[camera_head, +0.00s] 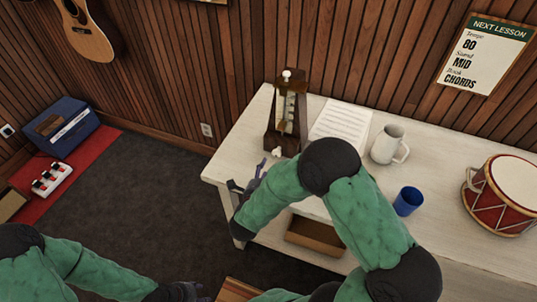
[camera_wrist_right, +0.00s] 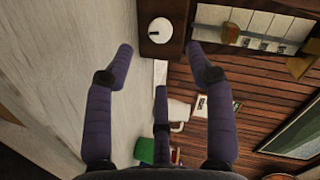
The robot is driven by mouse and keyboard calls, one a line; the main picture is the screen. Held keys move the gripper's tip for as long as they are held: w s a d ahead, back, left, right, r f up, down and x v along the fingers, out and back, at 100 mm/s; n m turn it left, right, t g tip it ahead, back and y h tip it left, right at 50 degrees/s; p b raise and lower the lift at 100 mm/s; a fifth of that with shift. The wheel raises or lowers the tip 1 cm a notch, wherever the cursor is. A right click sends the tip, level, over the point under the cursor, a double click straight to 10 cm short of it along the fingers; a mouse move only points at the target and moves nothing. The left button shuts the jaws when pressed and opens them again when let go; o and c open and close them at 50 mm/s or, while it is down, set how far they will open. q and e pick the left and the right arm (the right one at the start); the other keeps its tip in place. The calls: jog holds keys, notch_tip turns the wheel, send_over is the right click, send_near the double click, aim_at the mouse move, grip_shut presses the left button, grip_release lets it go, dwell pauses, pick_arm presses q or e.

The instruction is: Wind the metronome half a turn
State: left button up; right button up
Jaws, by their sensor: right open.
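The dark wooden metronome (camera_head: 283,133) stands at the back left of the white table, with a pale scale on its face. A white round winding knob (camera_head: 277,152) shows low on its side; in the right wrist view the knob (camera_wrist_right: 160,28) is near the top, on the metronome's brown case (camera_wrist_right: 150,8). My right gripper (camera_wrist_right: 161,62) is open and empty, with its fingers pointing towards the knob and apart from it. In the head view this gripper (camera_head: 259,173) is partly hidden by my arm. My left gripper (camera_head: 185,293) is at the bottom edge, its fingers unclear.
The white table (camera_head: 225,168) also holds a printed sheet (camera_head: 342,122), a white mug (camera_head: 388,146), a blue cup (camera_head: 408,201) and a red drum (camera_head: 505,195). A brown open box (camera_head: 315,236) is at the front edge. A lesson sign (camera_head: 485,53) hangs on the wall.

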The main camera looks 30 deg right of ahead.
aim_at(276, 154)
jog(key=b+x, duration=0.2)
jog(key=x, duration=0.7)
jog(key=shift+b, duration=0.3)
